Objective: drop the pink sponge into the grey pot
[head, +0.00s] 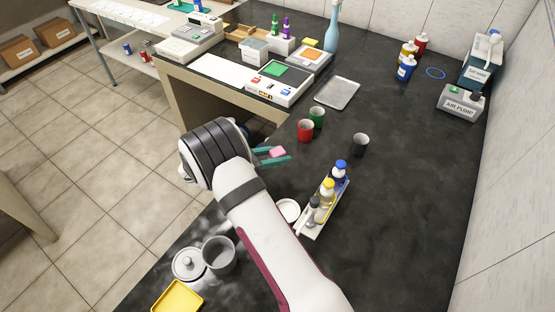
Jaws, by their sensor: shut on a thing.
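My gripper (273,155) is shut on the pink sponge (278,152), which sits between its two teal fingers. It holds the sponge at the near-left edge of the dark bench, left of the red cup; its exact height is hard to tell. The grey pot (219,255) stands open on the bench at the lower left, well below the gripper in the picture and left of my forearm. A round grey lid (188,263) with a knob lies beside the pot on its left.
A yellow tray (177,297) lies below the pot. A white rack (309,225) of bottles and a white dish (288,210) are right of my forearm. Red (305,131), green (317,117) and black (360,145) cups stand near the gripper. The bench's right side is largely clear.

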